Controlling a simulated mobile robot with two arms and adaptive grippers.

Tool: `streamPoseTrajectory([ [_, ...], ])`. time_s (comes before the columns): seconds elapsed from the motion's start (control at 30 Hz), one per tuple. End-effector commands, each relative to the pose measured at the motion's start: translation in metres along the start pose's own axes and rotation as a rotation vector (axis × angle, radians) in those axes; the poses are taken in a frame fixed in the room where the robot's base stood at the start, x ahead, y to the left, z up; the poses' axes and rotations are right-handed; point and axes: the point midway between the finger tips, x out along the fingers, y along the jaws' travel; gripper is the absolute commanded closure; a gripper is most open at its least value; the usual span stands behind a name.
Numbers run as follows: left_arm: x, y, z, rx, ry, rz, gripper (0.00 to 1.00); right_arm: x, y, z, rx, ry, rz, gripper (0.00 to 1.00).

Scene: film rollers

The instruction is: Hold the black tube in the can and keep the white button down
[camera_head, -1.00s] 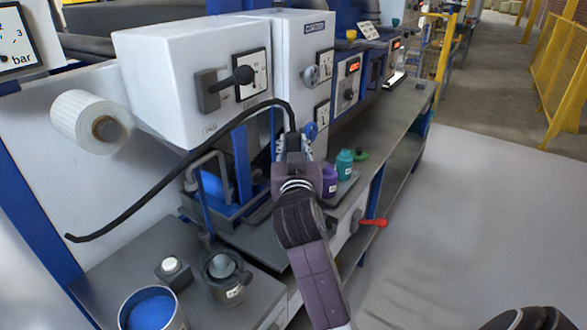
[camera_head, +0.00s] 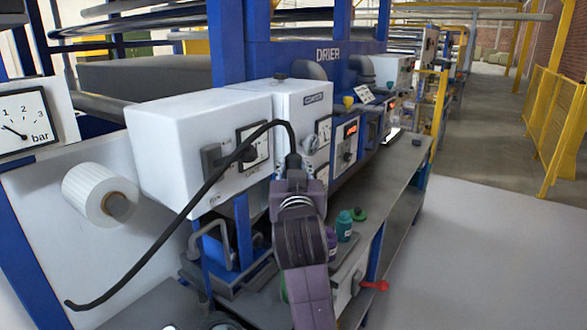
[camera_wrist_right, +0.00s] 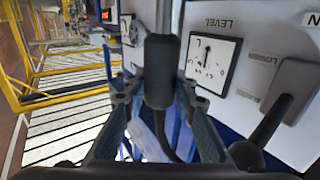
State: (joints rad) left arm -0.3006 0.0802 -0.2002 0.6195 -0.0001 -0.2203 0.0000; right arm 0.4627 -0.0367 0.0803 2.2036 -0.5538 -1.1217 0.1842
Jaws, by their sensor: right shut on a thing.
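The black tube (camera_head: 181,219) arcs in the head view from my right gripper over the white cabinet's front, then down to a free end at the lower left. My right gripper (camera_head: 292,170) is shut on the tube's thick black end piece, held up in front of the machine. In the right wrist view that end piece (camera_wrist_right: 160,75) sits between the fingers. At the bottom edge of the head view only the top of the white button (camera_head: 170,327) shows. The blue-filled can is out of view. My left gripper is not in view.
A white roll (camera_head: 92,193) sticks out at the left. The white cabinet (camera_head: 190,140) with a black lever stands behind the tube. Purple and teal bottles (camera_head: 343,226) stand right of my right arm, above a red handle (camera_head: 374,286). The floor at right is clear.

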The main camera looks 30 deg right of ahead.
Motion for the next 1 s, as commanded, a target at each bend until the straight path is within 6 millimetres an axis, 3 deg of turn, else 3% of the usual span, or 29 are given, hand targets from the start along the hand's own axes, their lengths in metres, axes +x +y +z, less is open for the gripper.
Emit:
streamPoseTrajectory([
  [0.03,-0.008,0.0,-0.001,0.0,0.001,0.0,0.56,0.0,0.0,-0.01,0.001,0.003,0.0,1.0],
  [1.0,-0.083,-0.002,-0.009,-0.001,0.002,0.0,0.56,0.0,0.0,-0.087,0.001,0.004,0.0,1.0],
])
